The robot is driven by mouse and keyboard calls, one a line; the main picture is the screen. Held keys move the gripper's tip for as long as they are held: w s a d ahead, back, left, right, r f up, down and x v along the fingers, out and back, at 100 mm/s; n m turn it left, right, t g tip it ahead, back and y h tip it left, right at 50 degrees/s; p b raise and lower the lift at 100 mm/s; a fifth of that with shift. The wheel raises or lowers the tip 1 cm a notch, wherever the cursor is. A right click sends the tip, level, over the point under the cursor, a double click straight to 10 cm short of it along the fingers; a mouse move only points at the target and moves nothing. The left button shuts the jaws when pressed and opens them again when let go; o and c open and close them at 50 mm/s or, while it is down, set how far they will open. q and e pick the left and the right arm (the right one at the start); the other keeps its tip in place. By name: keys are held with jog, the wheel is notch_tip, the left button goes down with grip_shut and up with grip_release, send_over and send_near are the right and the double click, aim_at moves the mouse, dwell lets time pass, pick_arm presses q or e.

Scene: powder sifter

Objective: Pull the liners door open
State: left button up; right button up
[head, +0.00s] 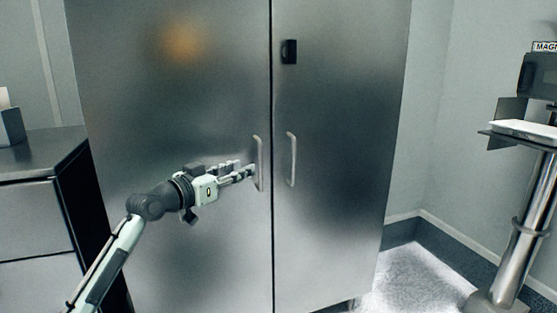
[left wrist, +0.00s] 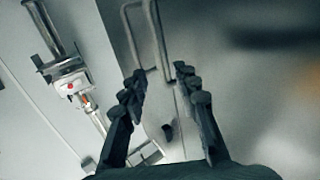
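A tall steel cabinet has two doors, a left door (head: 170,110) and a right door (head: 340,110). I see no label saying which is the liners door. Each door has a vertical bar handle by the centre seam: the left handle (head: 260,163) and the right handle (head: 292,160). My left gripper (head: 251,172) is at the left handle, and its fingertips overlap it in the head view. In the left wrist view my left gripper (left wrist: 160,72) is open, with a handle bar (left wrist: 158,38) ahead between its fingertips. Contact is unclear. My right gripper is not in view.
A dark drawer unit (head: 35,210) stands left of the cabinet. A small black latch or lock (head: 289,52) sits high on the right door. A metal pedestal (head: 525,230) with a shelf and device stands at the right. Floor (head: 420,280) between is clear.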

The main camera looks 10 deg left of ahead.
aim_at(259, 156)
pick_arm(q)
jog(key=x, duration=0.2)
jog(key=r+x, duration=0.1)
jog(key=x, duration=0.5)
jog(key=shift+d+r, duration=0.1)
jog(key=shift+r, duration=0.25)
jog(key=shift+c, duration=0.3)
grip_shut()
